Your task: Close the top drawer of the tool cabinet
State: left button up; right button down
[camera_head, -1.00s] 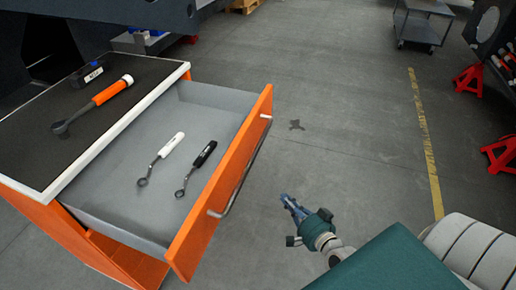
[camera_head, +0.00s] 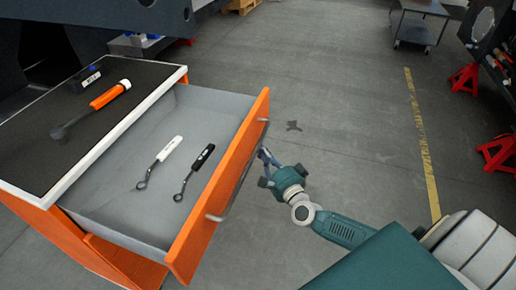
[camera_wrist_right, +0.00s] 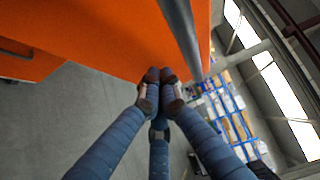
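The orange tool cabinet (camera_head: 40,222) stands at the left of the head view with its top drawer (camera_head: 222,102) pulled far out. The drawer's orange front (camera_head: 200,228) carries a grey bar handle (camera_head: 238,183). My right gripper (camera_head: 264,154) is just outside the front, beside the handle. In the right wrist view its blue fingers (camera_wrist_right: 160,80) have their tips together with nothing between them. They point at the orange front (camera_wrist_right: 110,35), and the handle (camera_wrist_right: 181,32) passes close by; contact cannot be told. My left gripper is not in view.
Two wrenches, white-handled (camera_head: 168,150) and black-handled (camera_head: 203,158), lie inside the drawer. An orange-handled tool (camera_head: 105,97) and a small dark box (camera_head: 85,78) are on the cabinet top. Red stands (camera_head: 465,78) are at the far right.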

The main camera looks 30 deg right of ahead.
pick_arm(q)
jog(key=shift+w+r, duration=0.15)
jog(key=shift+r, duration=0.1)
pick_arm(e)
jog(key=shift+w+a+r, duration=0.1)
jog(key=shift+w+a, duration=0.45)
jog(key=shift+w, duration=0.1)
jog(key=shift+w+a, duration=0.1)
